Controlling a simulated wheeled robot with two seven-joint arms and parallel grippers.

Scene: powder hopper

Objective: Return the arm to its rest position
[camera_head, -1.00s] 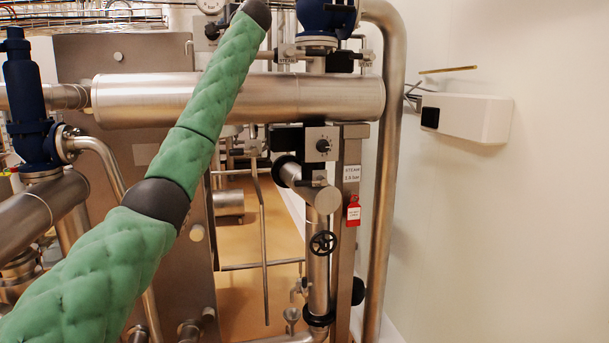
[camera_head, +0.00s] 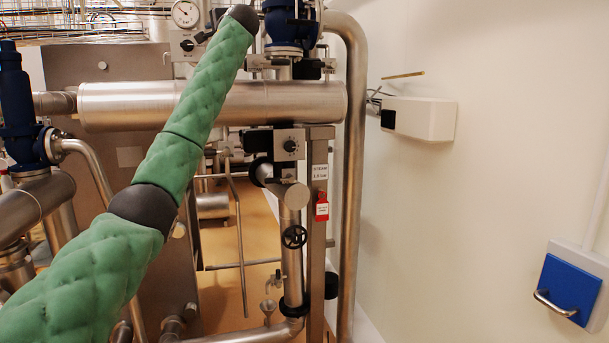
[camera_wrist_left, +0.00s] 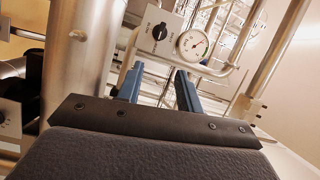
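My left arm, in green padding, comes in from the lower left of the head view and reaches up to the top middle. Its gripper is out of that view. In the left wrist view my left gripper (camera_wrist_left: 158,88) shows two blue fingers standing apart with nothing between them. A control box with a dark knob (camera_wrist_left: 160,32) and a round gauge (camera_wrist_left: 194,43) lie beyond the fingertips. The gauge also shows in the head view (camera_head: 186,13). My right gripper is in neither view.
A thick steel pipe (camera_head: 285,103) runs across behind my arm. The pale wall on the right carries a white box (camera_head: 425,118) and a blue panel with a handle (camera_head: 568,285).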

